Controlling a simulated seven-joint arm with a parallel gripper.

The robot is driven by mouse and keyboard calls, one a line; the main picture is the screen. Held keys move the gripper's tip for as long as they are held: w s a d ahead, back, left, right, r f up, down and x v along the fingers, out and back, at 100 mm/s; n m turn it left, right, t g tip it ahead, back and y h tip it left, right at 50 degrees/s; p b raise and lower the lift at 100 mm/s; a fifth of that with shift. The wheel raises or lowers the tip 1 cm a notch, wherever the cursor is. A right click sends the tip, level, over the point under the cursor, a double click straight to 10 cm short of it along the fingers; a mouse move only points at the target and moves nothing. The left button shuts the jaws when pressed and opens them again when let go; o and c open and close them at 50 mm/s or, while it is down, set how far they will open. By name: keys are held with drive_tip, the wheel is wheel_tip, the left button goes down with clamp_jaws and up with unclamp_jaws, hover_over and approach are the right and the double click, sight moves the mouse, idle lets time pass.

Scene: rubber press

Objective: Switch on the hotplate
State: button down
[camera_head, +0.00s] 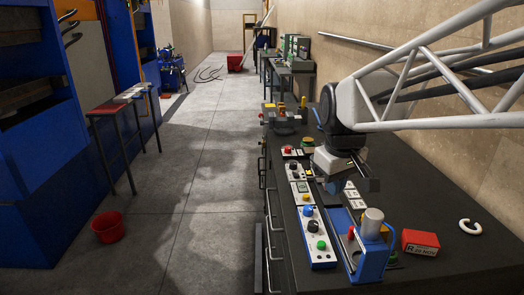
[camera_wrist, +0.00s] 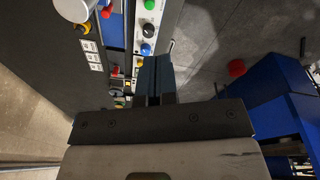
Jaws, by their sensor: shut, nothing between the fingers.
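My gripper (camera_head: 366,178) is shut and empty above the dark bench, over small white labelled cards. In the wrist view its fingers (camera_wrist: 155,72) are together, pointing toward the top of the picture. A white control panel (camera_head: 317,236) with a blue, a black and a green knob lies left of and nearer than my gripper; the panel also shows in the wrist view (camera_wrist: 138,33). Beside it stands a blue device (camera_head: 372,262) with a grey metal cylinder (camera_head: 374,222) on top. I cannot tell for sure which unit is the hotplate. No lit indicator is clear.
A second panel (camera_head: 301,192) with a display sits behind the first. A red box (camera_head: 420,242) and a white C-shaped piece (camera_head: 470,226) lie at right on the bench (camera_head: 455,260). A red bucket (camera_head: 107,227) stands on the floor. The wall closes the right side.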

drive_tip(key=w+r+n, duration=0.1)
drive_tip(key=w+n, duration=0.2)
drive_tip(key=w, duration=1)
drive_tip(key=n+g, duration=0.3)
drive_tip(key=n, duration=0.7)
hover_over(297, 176)
drive_tip(key=w, duration=0.3)
wheel_tip(297, 176, down, 11)
drive_tip(key=shift+f, duration=0.2)
drive_tip(key=f, duration=0.4)
drive_tip(key=s+f, duration=0.1)
drive_tip(key=f, duration=0.4)
drive_tip(key=s+f, duration=0.1)
drive_tip(key=f, duration=0.4)
drive_tip(key=shift+s, duration=0.1)
